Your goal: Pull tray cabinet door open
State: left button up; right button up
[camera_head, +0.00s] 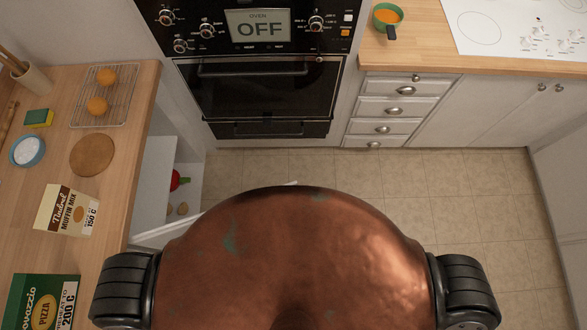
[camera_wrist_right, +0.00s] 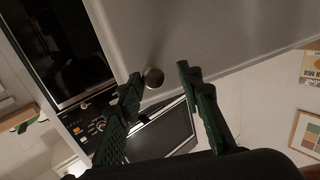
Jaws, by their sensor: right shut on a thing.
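In the right wrist view, a pale cabinet door (camera_wrist_right: 225,40) fills the top, with a round metal knob (camera_wrist_right: 153,78). My right gripper (camera_wrist_right: 161,80) has its dark green fingers on either side of this knob and is shut on it. In the head view, the cabinet under the left counter is open, showing a pale inner side (camera_head: 157,180) and a red item (camera_head: 178,180) inside. A pale edge (camera_head: 291,183) pokes out behind my copper body, which hides much of this area. Neither gripper shows in the head view.
The oven (camera_head: 255,95) with its OFF display stands at the back, its door closed. The left counter (camera_head: 100,130) holds a rack, a bowl, a board and boxes. Drawers (camera_head: 385,110) stand right of the oven. The tiled floor (camera_head: 470,190) to the right is clear.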

jog(key=shift+o, duration=1.3)
jog(key=shift+s+a+f, duration=0.1)
jog(key=shift+s+a, duration=0.05)
jog(key=shift+a, duration=0.05)
jog(key=shift+d, duration=0.15)
jog(key=shift+d, duration=0.1)
jog(key=v, duration=0.8)
jog(key=shift+f, duration=0.15)
jog(key=shift+s, duration=0.1)
